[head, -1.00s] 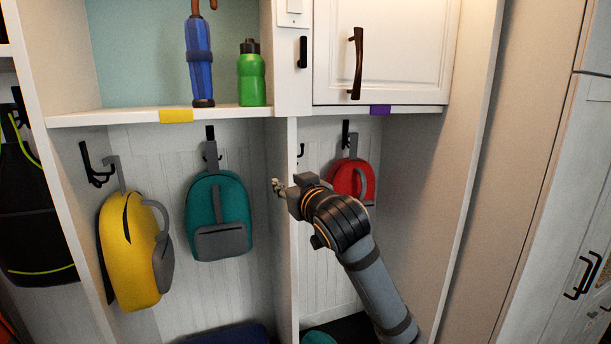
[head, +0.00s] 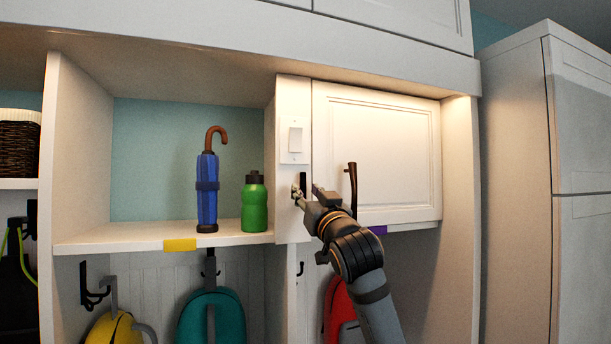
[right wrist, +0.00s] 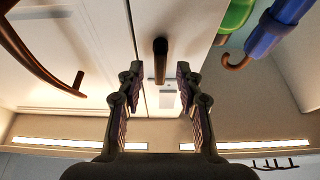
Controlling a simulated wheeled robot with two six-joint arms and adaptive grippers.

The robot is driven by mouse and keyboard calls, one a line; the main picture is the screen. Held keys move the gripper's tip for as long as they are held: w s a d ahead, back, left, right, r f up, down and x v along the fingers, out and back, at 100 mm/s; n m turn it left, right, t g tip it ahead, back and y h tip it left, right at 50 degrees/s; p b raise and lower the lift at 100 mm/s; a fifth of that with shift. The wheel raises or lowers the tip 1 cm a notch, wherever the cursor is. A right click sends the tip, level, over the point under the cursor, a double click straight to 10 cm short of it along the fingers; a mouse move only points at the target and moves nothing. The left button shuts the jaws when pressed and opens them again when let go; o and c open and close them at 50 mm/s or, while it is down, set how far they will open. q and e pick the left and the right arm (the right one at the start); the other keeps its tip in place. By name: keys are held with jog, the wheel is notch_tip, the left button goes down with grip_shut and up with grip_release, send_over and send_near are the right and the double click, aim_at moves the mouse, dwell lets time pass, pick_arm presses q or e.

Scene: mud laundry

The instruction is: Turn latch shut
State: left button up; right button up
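The latch (head: 303,183) is a small dark bar. It stands upright on the white post beside the closed cabinet door (head: 395,150). In the right wrist view the latch (right wrist: 160,60) shows between my fingertips, with gaps on both sides. My right gripper (head: 308,192) is open and empty, with one finger on each side of the latch's lower part. It also shows in the right wrist view (right wrist: 160,78). I see no contact with the latch. My left gripper is not in view.
A dark door handle (head: 352,188) is close to the right of my right gripper. A white switch (head: 295,139) is above the latch. A green bottle (head: 254,203) and blue umbrella (head: 207,188) stand on the shelf at left. Backpacks hang below.

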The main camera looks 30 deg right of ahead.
jog(key=shift+x, duration=0.95)
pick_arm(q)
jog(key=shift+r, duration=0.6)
pick_arm(e)
jog(key=shift+f, duration=0.1)
grip_shut()
